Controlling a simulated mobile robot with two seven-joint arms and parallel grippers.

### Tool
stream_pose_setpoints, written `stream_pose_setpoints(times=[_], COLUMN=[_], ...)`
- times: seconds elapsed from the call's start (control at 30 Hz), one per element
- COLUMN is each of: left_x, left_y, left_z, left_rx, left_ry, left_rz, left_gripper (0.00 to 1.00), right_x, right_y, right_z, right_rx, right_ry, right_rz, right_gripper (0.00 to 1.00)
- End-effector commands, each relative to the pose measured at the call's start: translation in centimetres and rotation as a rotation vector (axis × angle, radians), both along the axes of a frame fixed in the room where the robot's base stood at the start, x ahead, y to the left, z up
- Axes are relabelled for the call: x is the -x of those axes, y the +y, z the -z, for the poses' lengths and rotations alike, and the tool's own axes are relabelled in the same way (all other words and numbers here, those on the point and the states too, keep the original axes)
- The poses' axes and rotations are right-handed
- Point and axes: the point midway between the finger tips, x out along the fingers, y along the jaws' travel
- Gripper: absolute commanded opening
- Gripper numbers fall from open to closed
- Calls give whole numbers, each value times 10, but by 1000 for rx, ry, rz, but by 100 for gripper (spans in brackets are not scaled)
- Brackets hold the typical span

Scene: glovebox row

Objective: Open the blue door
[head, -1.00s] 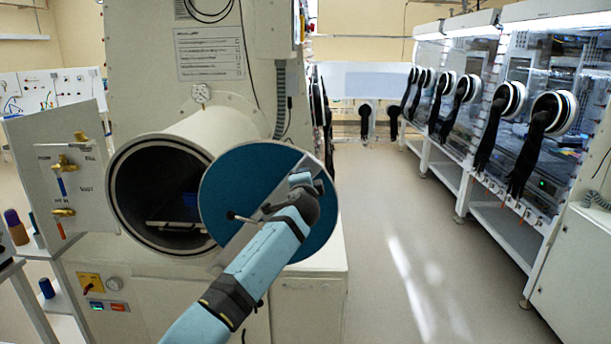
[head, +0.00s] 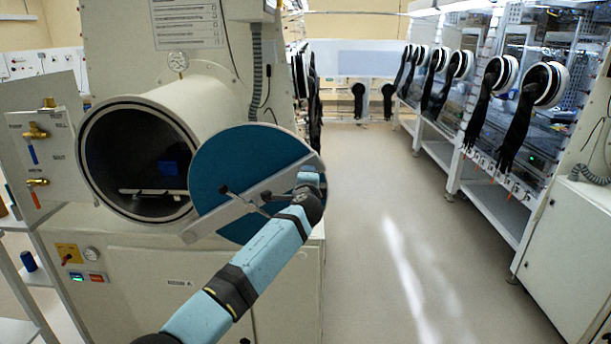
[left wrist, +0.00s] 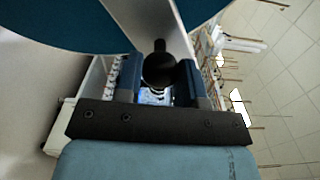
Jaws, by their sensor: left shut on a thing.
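The round blue door (head: 235,165) stands open to the right of the cylindrical chamber (head: 92,180), whose dark mouth is uncovered. A grey bar (head: 235,210) crosses the door face, with thin dark handle spokes at its middle. My left gripper (head: 311,182) is at the door's right edge, by the end of the bar. In the left wrist view my left gripper (left wrist: 160,80) is shut on a black knob (left wrist: 158,68), with the blue door (left wrist: 65,22) above it. In the head view the arm hides the knob. My right gripper is out of view.
Inside the chamber a light tray (head: 140,191) holds a blue object (head: 168,168). A panel with brass valves (head: 35,132) stands left of the mouth. A row of gloveboxes (head: 515,95) lines the right side. The floor (head: 380,220) between is clear.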

Motion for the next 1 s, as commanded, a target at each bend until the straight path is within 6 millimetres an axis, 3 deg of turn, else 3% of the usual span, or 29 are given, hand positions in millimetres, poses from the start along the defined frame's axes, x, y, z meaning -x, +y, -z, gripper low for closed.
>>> stream_pose_setpoints(times=[0.63,0.67,0.73,1.0], left_x=[0,0,0,0], left_y=[-3,-3,-2,-2], left_z=[10,10,10,10], left_rx=[-27,-27,-27,-26], left_ry=[-2,-2,-2,-1], left_rz=[2,2,2,1], left_gripper=[0,42,59,60], right_x=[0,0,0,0], right_y=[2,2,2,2], right_z=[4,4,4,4], right_rx=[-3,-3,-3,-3], right_ry=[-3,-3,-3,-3], right_rz=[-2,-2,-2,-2], right_gripper=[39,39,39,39])
